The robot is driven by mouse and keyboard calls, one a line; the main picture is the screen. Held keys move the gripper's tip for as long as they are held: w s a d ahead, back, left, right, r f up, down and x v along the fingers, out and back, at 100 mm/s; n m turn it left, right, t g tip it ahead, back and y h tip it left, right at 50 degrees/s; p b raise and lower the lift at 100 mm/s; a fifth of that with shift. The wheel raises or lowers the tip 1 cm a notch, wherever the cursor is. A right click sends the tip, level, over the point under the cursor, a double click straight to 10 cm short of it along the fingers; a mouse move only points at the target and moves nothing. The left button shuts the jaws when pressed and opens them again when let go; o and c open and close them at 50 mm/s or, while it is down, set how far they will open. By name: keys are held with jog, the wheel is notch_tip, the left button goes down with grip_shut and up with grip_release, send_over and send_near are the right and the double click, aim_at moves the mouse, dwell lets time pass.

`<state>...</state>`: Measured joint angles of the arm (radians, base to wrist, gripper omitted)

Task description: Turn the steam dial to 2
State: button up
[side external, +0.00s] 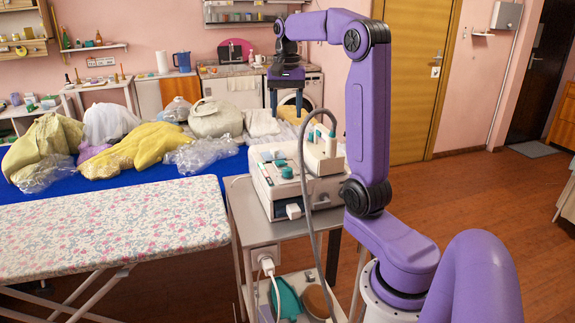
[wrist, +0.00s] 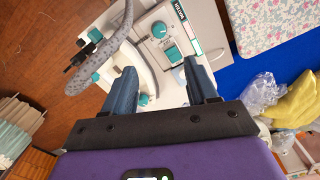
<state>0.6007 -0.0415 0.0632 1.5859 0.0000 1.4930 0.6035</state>
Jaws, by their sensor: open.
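The white steam station (side external: 275,195) stands on a small grey trolley (side external: 262,228), with several teal controls on top. A round knob with a teal cap (wrist: 159,29), which looks like the steam dial, sits near the machine's labelled edge in the wrist view. A teal block-shaped control (wrist: 173,53) is beside it. The dial's numbers and pointer are too small to read. My gripper (side external: 286,110) is open and empty, pointing down above the station and apart from it. In the wrist view its fingers (wrist: 160,72) are spread, with the dial beyond their tips.
A steam iron (side external: 322,150) sits on the station, its grey hose (side external: 308,215) looping down in front. A floral ironing board (side external: 115,230) is at left. Bagged garments (side external: 140,150) lie on a blue table (side external: 225,168) behind. The air around my gripper is clear.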

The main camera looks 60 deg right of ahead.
aim_at(288, 169)
notch_tip(288, 169, down, 17)
jog(key=shift+d+f, duration=0.15)
dwell(0.5)
jog(key=c, duration=1.1)
